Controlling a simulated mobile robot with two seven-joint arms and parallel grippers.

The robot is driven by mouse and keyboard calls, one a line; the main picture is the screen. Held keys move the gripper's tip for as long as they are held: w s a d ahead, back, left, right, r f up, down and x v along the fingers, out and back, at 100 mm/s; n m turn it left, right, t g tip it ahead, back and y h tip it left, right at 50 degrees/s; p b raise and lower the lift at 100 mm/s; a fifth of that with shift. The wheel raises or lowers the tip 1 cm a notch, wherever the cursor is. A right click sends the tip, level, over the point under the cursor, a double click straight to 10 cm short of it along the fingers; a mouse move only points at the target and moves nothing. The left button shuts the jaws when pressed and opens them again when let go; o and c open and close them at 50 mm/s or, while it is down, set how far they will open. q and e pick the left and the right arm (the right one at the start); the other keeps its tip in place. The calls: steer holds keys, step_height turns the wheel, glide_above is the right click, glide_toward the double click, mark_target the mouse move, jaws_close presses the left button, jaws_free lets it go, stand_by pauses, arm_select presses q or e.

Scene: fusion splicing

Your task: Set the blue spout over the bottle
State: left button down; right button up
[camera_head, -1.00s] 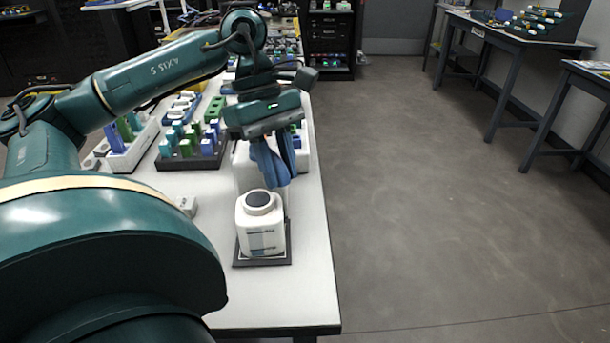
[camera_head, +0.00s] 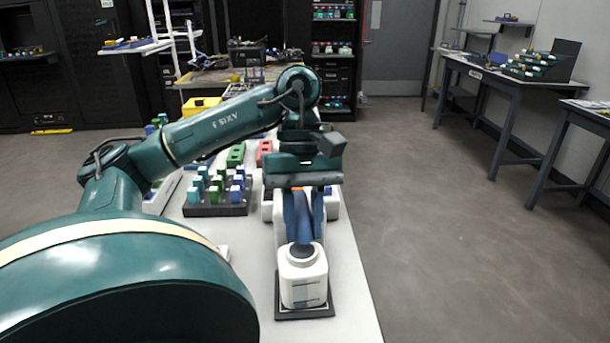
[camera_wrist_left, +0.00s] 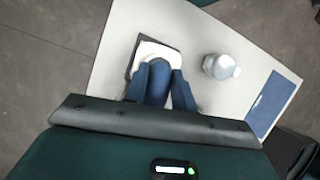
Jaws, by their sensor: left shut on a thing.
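The white bottle (camera_head: 303,285) with a dark round top stands upright on a dark square mat (camera_head: 322,312) near the table's front. My left gripper (camera_head: 304,238) points down right over the bottle, its blue fingers shut on the blue spout (camera_head: 303,222). The spout is mostly hidden between the fingers. The fingertips overlap the bottle's top in the head view; I cannot tell whether the spout touches it. In the left wrist view, the spout (camera_wrist_left: 158,80) is between the fingers and part of the white bottle (camera_wrist_left: 152,50) shows beyond them. My right gripper is out of view.
A dark tray (camera_head: 215,209) with blue, green and white pieces is left of my gripper. A pale container stands behind the gripper. The left wrist view shows a greyish-white rounded object (camera_wrist_left: 220,66) and a blue pad (camera_wrist_left: 271,103) on the table. The floor at right is clear.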

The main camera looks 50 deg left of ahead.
mark_target(303, 217)
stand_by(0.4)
arm_select(q)
steer(key=c, duration=1.1)
jaws_free()
steer(key=shift+c, duration=0.2)
steer(key=p+v, duration=0.3)
steer(key=v, duration=0.2)
steer(key=shift+r, duration=0.25)
steer(key=p+v, duration=0.6)
steer(key=shift+w+a+r, duration=0.1)
steer(key=shift+r, duration=0.2)
steer(key=shift+w+a+r+p, duration=0.25)
steer(key=shift+r+p, duration=0.2)
steer(key=shift+p, duration=0.25)
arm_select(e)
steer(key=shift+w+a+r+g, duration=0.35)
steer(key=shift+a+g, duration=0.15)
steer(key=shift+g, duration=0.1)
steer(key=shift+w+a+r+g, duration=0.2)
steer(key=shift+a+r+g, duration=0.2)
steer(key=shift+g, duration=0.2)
arm_select(q)
steer(key=shift+s, duration=0.1)
